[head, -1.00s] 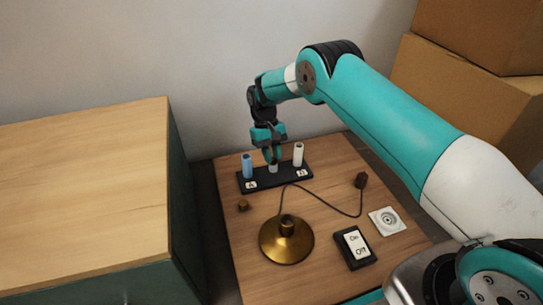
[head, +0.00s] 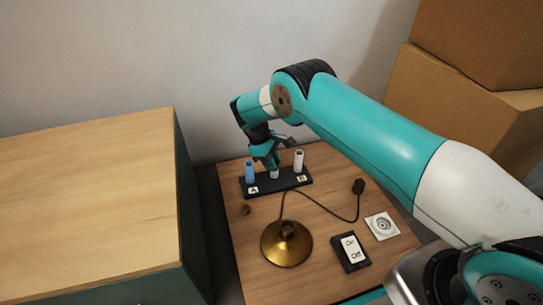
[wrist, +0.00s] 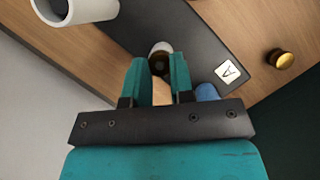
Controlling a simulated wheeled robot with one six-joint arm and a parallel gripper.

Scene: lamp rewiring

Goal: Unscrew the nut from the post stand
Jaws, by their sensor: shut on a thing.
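The post stand (head: 262,187) is a black bar at the back of the table, and its dark base (wrist: 200,40) fills the upper middle of the wrist view. It bears a blue post (head: 250,172) by label A, a short pale middle post (head: 275,174) and a white post (head: 299,161) by label B. My gripper (head: 273,164) is tilted over the middle post. In the wrist view its two teal fingers are shut on a small dark brassy nut (wrist: 160,63) at that post. Whether the nut is still threaded there cannot be seen.
A brass lamp base (head: 287,244) with a cord and plug (head: 358,187) stands in front. A small brass knob (head: 245,210) lies left of it. An On/Off switch (head: 350,252) and a white socket (head: 382,226) are at right. A cabinet (head: 90,200) stands left.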

